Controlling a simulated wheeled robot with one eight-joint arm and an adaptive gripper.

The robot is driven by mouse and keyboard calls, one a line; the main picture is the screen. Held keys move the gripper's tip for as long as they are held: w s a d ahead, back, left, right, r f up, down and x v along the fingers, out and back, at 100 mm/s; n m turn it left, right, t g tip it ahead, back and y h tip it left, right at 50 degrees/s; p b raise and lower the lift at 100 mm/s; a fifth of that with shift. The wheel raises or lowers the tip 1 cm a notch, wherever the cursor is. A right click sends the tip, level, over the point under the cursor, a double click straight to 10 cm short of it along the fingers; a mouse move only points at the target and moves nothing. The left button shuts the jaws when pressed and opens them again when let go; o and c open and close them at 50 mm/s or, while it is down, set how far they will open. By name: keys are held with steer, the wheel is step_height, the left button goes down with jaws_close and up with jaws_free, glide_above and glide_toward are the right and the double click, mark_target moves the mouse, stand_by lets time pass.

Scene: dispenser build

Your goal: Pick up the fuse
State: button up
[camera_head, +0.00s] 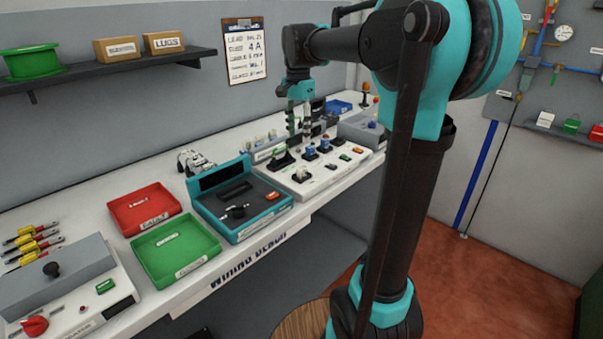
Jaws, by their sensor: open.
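My gripper (299,132) points down over the back part of the white component board (320,180) on the bench. Its jaws are open. Small parts stand on the board below and around it: blue ones (325,146), a green and black one (283,158), a pale one (301,175) and small orange and green ones at the right. The fuse cannot be told apart from these parts at this size. The gripper partly hides what lies behind it, and I see nothing held between its fingers.
A teal open case (240,232), a green tray (176,250) and a red tray (144,208) stand left of the board. A grey machine (60,275) is at the front left. A clipboard (244,52) hangs on the wall. A grey box (362,130) stands right of the gripper.

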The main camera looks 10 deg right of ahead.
glide_above(301, 168)
steer(key=f, duration=0.7)
steer(key=shift+s+a, duration=0.3)
steer(key=shift+a, duration=0.05)
steer(key=f, duration=0.4)
steer(key=shift+w+d, duration=0.2)
steer(key=shift+d, duration=0.15)
steer(key=shift+f, duration=0.65)
steer(key=shift+c, duration=0.6)
jaws_close()
